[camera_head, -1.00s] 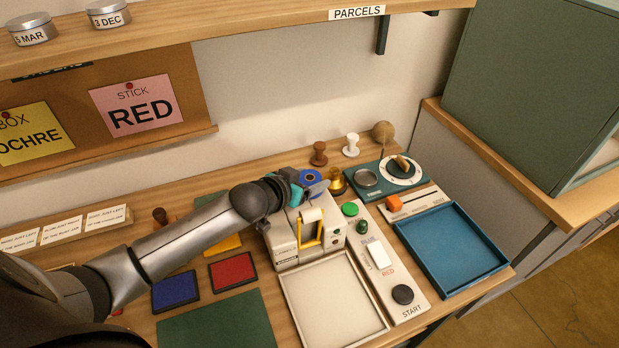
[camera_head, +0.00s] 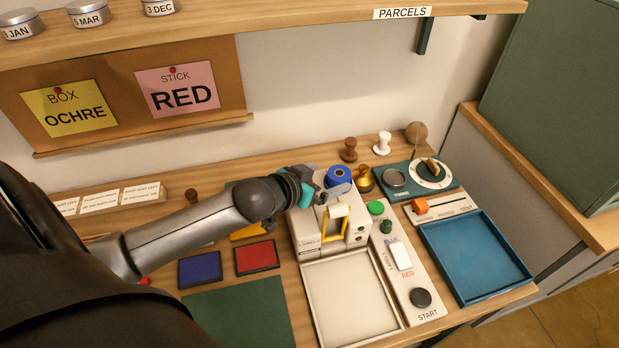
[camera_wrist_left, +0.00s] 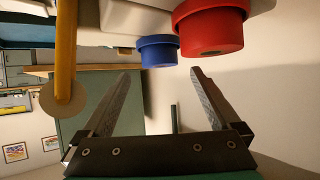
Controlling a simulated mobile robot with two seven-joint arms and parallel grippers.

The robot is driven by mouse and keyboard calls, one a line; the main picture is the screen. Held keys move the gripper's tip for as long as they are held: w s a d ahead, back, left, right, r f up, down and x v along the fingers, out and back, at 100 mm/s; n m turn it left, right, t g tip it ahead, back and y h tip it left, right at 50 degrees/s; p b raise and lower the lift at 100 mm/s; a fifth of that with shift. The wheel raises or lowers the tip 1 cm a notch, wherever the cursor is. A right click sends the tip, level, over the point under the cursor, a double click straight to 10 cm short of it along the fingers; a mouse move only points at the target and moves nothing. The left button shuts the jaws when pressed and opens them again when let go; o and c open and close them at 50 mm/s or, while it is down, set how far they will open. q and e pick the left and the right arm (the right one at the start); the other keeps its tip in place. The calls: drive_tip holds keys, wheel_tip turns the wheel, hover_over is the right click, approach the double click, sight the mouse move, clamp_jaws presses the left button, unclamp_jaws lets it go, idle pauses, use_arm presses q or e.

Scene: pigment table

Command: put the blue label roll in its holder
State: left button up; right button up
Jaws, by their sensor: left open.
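The blue label roll (camera_head: 339,175) sits at the back of the cream label machine (camera_head: 322,237). My left gripper (camera_head: 328,189) is open and empty over the back left of the machine, close to the roll. In the left wrist view the blue roll (camera_wrist_left: 158,52) lies just beyond and between the open fingertips (camera_wrist_left: 162,74), with a gap. A red roll (camera_wrist_left: 210,28) is beside it there; I cannot find it in the head view. I cannot tell which part is the blue roll's holder. My right gripper is not in view.
A yellow lever (camera_head: 326,239) stands on the machine's front. A brass object (camera_head: 364,180) is close right of the blue roll. A cream tray (camera_head: 350,300), a button panel (camera_head: 408,275) and a blue tray (camera_head: 474,258) lie in front. A shelf (camera_head: 270,30) overhangs the back.

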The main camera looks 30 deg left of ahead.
use_arm(q)
drive_tip(key=p+v, duration=0.1)
drive_tip(key=v, duration=0.4)
drive_tip(key=shift+s, duration=0.15)
drive_tip(key=shift+s+a+r, duration=0.1)
drive_tip(key=shift+s+r, duration=0.1)
drive_tip(key=shift+s, duration=0.15)
drive_tip(key=shift+r, duration=0.1)
